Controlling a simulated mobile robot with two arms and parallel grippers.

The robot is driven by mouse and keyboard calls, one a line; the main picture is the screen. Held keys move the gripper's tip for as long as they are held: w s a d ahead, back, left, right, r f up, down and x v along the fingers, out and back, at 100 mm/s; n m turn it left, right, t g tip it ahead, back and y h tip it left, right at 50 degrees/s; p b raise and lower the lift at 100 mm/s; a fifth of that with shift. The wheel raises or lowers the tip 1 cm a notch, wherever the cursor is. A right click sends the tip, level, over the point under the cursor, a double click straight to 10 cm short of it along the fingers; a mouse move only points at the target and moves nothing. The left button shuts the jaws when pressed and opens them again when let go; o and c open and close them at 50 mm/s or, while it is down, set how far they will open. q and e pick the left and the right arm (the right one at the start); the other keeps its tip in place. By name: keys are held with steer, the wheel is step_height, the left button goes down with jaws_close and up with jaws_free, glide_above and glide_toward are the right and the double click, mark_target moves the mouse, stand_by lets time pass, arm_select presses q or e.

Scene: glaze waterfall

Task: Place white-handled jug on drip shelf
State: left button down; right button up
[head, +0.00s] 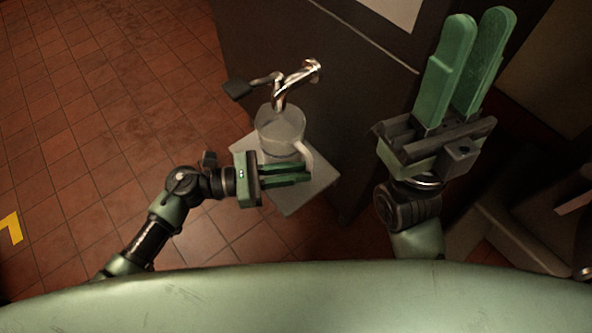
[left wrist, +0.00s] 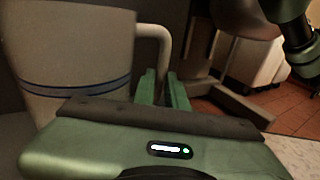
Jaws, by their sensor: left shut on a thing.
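The jug (head: 279,128) is pale and cylindrical, with a white handle (head: 306,156). It is upright over the grey square drip shelf (head: 291,204), below a tap. In the left wrist view the jug (left wrist: 75,45) fills the left side and shows a dark blue band; its handle (left wrist: 166,42) runs down behind my fingers. My left gripper (head: 308,174) is shut on the handle, and its fingers also show in the left wrist view (left wrist: 164,88). The jug's base is hidden, so I cannot tell whether it touches the shelf. My right gripper (head: 481,20) is open, empty and raised at the right.
A copper-coloured tap (head: 296,84) with a dark lever (head: 238,89) stands right above the jug's mouth. A dark cabinet wall (head: 345,110) is behind the shelf. Red tiled floor (head: 100,110) lies open at the left, with a yellow floor mark (head: 11,228).

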arm_select(q)
steer(key=shift+f, duration=0.15)
steer(key=c, duration=1.4)
jaws_free()
steer(key=shift+c, duration=0.2)
